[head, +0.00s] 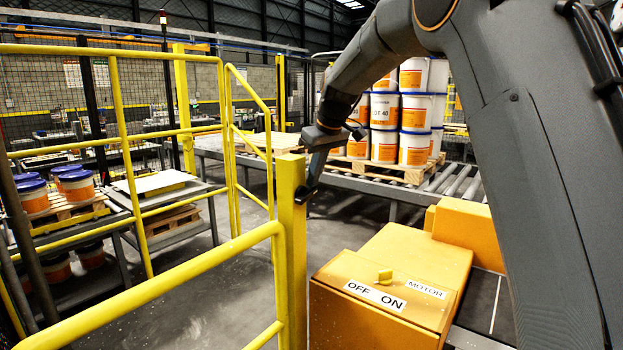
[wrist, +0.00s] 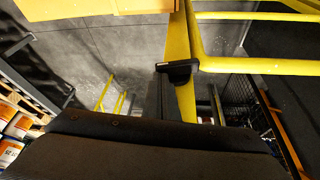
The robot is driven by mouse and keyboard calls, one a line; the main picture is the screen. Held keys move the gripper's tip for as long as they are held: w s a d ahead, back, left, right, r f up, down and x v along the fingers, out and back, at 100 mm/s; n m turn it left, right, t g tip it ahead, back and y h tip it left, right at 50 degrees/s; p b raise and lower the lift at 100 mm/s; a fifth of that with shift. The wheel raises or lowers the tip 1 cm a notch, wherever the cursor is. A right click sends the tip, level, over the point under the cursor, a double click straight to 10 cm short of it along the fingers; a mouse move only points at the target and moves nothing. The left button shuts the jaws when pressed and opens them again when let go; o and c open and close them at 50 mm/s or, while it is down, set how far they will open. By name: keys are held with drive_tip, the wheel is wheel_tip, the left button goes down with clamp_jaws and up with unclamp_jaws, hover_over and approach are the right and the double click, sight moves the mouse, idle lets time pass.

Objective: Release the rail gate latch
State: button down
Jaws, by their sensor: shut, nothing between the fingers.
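A thick yellow post (head: 293,250) stands in the middle of the head view, with a yellow rail (head: 190,275) meeting it from the lower left. A black latch-like piece (wrist: 180,68) sits where a yellow rail meets the post in the wrist view. My gripper (head: 306,190) is shut and empty. It points down close beside the post's upper part; I cannot tell whether it touches the post or the latch. In the wrist view the dark gripper body fills the bottom and hides part of the post. The latch's position is unclear.
An orange motor box (head: 385,290) with an OFF/ON knob stands right of the post. Stacked white and orange pails (head: 400,110) on a pallet stand on the roller conveyor (head: 460,182) behind. More yellow railing (head: 120,150) is at left. Floor beyond the post is clear.

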drive_tip(key=shift+w+d+f+b, duration=0.4)
drive_tip(key=shift+w+d+f, duration=0.05)
drive_tip(key=shift+w+f, duration=0.1)
drive_tip(key=shift+w+d+f, duration=0.1)
drive_tip(key=shift+d+f, duration=0.1)
drive_tip(key=shift+f, duration=0.2)
drive_tip(key=shift+d+f+b, duration=0.2)
drive_tip(key=shift+f+b, duration=0.1)
drive_tip(key=w+d+r, duration=0.4)
drive_tip(key=d+r, duration=0.3)
drive_tip(key=r, duration=0.3)
drive_tip(key=shift+d+r, duration=0.15)
drive_tip(key=shift+d, duration=0.2)
drive_tip(key=shift+s, duration=0.1)
